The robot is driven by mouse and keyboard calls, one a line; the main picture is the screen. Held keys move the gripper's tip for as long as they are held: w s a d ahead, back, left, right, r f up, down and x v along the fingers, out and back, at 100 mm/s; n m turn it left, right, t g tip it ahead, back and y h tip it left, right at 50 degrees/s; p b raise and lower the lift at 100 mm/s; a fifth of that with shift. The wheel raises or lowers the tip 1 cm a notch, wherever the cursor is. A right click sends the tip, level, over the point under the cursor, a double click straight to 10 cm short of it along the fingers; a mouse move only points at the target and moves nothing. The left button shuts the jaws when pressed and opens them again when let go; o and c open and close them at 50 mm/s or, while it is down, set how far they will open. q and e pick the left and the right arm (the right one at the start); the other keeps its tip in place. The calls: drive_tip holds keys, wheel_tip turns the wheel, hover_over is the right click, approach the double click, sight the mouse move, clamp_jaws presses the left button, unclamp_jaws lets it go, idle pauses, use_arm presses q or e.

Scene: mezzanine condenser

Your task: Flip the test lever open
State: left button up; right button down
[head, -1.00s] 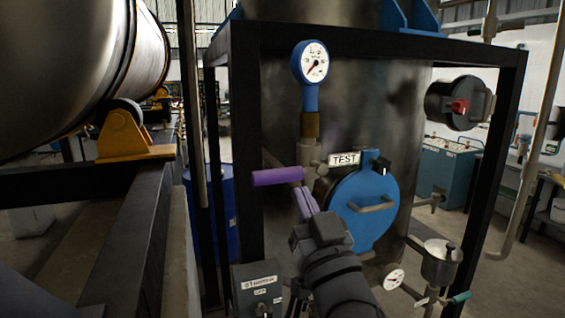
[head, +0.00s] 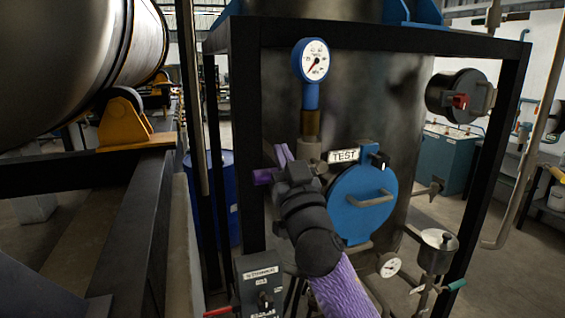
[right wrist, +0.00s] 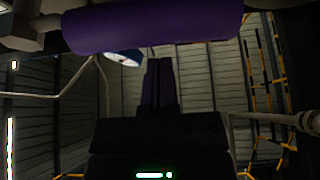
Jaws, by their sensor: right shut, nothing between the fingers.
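The test lever has a purple grip (head: 262,176) below the pressure gauge, to the left of the white TEST label (head: 344,156) in the head view. The grip points left; its right part is hidden behind my right gripper. In the right wrist view, the grip (right wrist: 150,26) crosses the top, beyond the fingertips. My right gripper (head: 283,152) is shut and empty, with its purple fingers pointing up in front of the lever. Its fingers (right wrist: 159,66) stand together in the wrist view. I cannot tell whether they touch the grip. My left gripper is out of view.
The pressure gauge (head: 314,60) rises above the lever. A blue round hatch (head: 350,205) with a bar handle is close on the right. The black frame post (head: 248,130) stands left of the lever. A grey switch box (head: 261,284) is below.

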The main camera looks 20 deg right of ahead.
drive_tip(key=shift+w+f, duration=0.2)
drive_tip(key=shift+f, duration=1.05)
drive_tip(key=shift+f+n, duration=0.15)
drive_tip(key=shift+n, duration=0.15)
drive_tip(key=shift+f+n+y, duration=0.2)
drive_tip(key=shift+n+y, duration=0.2)
